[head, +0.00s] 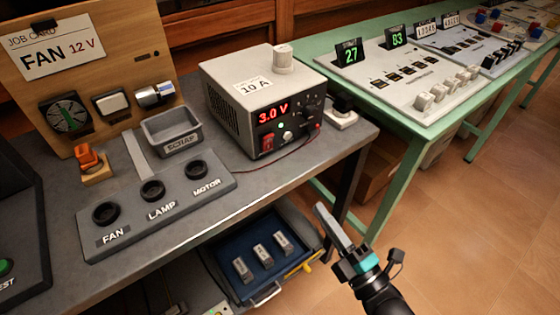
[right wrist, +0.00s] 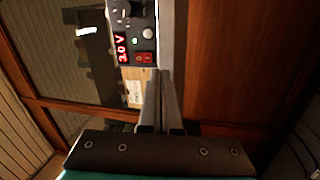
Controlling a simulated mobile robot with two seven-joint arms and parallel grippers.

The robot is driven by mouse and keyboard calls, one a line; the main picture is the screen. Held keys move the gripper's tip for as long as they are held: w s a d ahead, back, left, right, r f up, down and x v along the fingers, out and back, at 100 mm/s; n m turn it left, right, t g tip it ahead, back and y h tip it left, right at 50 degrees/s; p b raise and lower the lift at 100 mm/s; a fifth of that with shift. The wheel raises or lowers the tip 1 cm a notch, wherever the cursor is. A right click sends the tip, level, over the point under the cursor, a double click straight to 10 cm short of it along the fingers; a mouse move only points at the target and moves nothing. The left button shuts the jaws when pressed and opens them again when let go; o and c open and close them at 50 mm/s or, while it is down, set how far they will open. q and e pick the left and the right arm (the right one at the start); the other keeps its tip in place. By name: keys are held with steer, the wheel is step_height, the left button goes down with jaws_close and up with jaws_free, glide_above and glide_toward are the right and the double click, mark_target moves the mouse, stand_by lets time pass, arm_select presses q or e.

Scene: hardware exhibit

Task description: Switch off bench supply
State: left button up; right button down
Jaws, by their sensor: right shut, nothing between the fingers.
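The bench supply (head: 226,95) is a light grey box with a dark front panel on the grey bench. Its red display reads 3.0 V, and a small green light glows below it. The red rocker switch (head: 267,144) is at the panel's lower left; it also shows in the right wrist view (right wrist: 145,58). I cannot tell its tilt. My right gripper (head: 320,208) is shut and empty, in front of the bench, lower in the picture and right of the switch, apart from the supply. My left gripper is not in view.
A panel with FAN, LAMP and MOTOR sockets (head: 152,210) and a scrap tray (head: 172,130) are left of the supply. A thin lead curves by the supply's front. An open blue drawer (head: 297,265) holds metal blocks below.

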mark_target(269, 140)
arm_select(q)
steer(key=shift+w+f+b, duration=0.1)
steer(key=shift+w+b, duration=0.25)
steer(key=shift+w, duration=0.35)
arm_select(e)
steer(key=r+n, duration=0.1)
steer(key=r+y, duration=0.1)
steer(key=a+r+n+y, duration=0.1)
steer(key=shift+s+a+r+n, duration=0.1)
steer(key=shift+s+r+n, duration=0.05)
steer(key=shift+s+n, duration=0.2)
steer(key=shift+t, duration=0.3)
steer(key=b+x, duration=0.2)
steer(key=x, duration=1)
steer(key=shift+w+a, duration=0.2)
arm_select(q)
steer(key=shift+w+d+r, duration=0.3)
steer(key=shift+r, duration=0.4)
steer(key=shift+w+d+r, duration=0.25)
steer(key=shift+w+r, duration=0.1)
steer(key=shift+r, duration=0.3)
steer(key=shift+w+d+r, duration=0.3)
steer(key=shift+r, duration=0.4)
arm_select(e)
steer(key=shift+w+a+r, duration=0.25)
steer(key=shift+w+a, duration=0.15)
steer(key=shift+w, duration=0.1)
